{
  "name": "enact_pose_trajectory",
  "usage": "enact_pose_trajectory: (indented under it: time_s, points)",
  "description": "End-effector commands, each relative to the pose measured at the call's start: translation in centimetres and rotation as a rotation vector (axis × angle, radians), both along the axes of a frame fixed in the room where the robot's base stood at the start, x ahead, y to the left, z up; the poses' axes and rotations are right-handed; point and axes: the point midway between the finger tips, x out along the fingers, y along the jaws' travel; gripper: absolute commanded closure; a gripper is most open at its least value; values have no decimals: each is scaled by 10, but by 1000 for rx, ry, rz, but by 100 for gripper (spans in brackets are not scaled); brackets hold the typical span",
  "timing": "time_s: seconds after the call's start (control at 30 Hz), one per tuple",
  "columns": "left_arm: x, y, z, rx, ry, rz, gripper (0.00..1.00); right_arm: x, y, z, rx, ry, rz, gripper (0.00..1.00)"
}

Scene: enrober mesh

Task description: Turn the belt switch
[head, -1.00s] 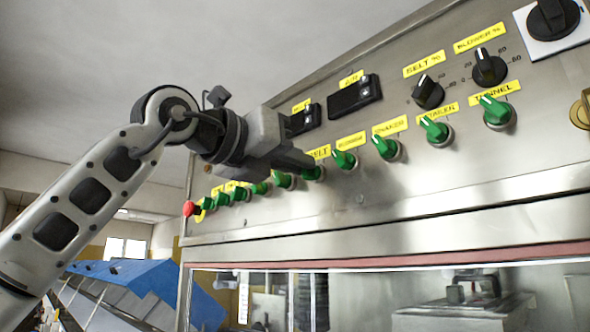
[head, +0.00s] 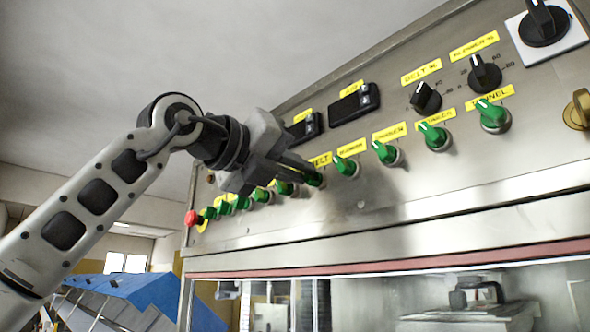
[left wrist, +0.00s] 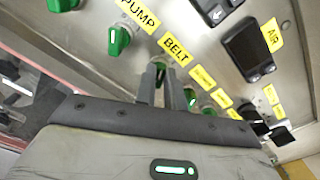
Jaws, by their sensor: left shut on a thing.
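The belt switch (head: 315,180) is a green knob below the yellow BELT label (head: 320,159), in a row of similar green knobs on the steel panel. My left gripper (head: 308,172) reaches it from the left, with its fingertips at the knob and partly covering it. In the left wrist view, the two fingers of my left gripper (left wrist: 162,82) stand on either side of the knob below the BELT label (left wrist: 177,51). They are shut on the belt switch, which is mostly hidden between them. My right gripper is not in view.
Other green knobs sit close on both sides, including the pump knob (left wrist: 118,40) and the tunnel knob (head: 493,117). Two black displays (head: 355,103) and black dials (head: 484,73) are above. A red button (head: 191,218) is at the panel's far left end.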

Motion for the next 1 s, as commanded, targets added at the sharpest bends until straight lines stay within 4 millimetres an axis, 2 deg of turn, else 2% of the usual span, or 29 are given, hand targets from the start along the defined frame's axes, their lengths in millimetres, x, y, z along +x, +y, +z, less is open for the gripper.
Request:
enact_pose_trajectory:
  time_s: [0.13, 0.2, 0.23, 0.63, 0.77, 1.0]
  points:
    - [0, 1, 2, -6, -2, 1, 100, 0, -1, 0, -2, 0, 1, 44]
    - [0, 1, 2, -6, -2, 1, 75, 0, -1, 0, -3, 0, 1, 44]
    - [0, 1, 2, -6, -2, 1, 67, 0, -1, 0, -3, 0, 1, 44]
    - [-5, 6, 0, -3, -3, 0, 67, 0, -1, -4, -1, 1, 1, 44]
    - [-20, 21, -1, -4, -6, 2, 67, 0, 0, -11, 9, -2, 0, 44]
    - [-61, 63, -2, -5, -7, 4, 67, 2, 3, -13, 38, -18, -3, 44]
